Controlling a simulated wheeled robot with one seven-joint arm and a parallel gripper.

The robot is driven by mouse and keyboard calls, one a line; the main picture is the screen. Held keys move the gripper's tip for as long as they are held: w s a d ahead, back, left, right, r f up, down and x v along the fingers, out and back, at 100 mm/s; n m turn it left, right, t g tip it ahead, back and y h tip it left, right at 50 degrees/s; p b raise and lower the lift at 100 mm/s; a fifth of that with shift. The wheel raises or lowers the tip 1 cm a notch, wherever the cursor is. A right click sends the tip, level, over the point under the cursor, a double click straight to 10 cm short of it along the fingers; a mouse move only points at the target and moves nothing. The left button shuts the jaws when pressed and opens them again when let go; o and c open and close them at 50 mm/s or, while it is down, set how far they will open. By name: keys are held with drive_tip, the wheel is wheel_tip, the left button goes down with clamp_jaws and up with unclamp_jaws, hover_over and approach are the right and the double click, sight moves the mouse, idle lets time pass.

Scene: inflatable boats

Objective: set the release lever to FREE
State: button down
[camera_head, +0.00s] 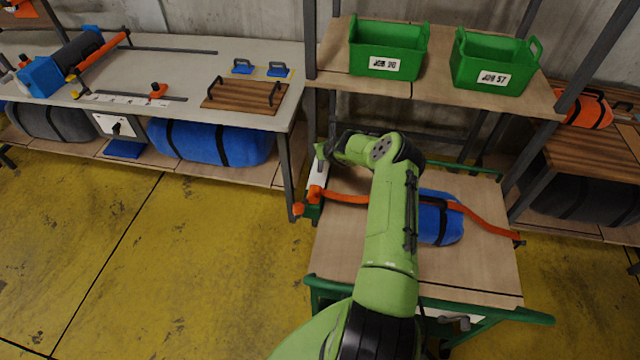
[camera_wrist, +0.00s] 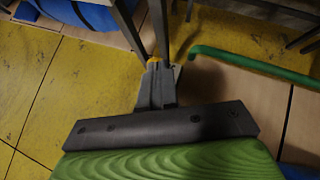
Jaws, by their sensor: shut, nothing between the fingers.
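My gripper (camera_head: 322,154) is at the left edge of the green cart, above a narrow white plate (camera_head: 318,179). In the wrist view my gripper (camera_wrist: 155,72) is shut and empty, and a small orange-yellow piece (camera_wrist: 153,61) shows at its tips. I cannot tell whether they touch. An orange strap (camera_head: 345,197) crosses the cart over a blue roll (camera_head: 440,220), with an orange fitting (camera_head: 314,194) at its left end. No lever or FREE mark can be made out clearly; my gripper and arm hide part of this area.
The cart top (camera_head: 465,270) is mostly bare, with a green rail (camera_wrist: 250,65) at its edge. A shelf post (camera_head: 309,60) stands close behind my gripper. Green bins (camera_head: 388,48) sit on the shelf above. A workbench (camera_head: 190,70) stands at left; yellow floor lies between.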

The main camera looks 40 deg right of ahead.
drive_tip(key=shift+w+d+f+b, duration=0.15)
drive_tip(key=shift+w+d+b, duration=0.35)
drive_tip(key=shift+d+b, duration=0.15)
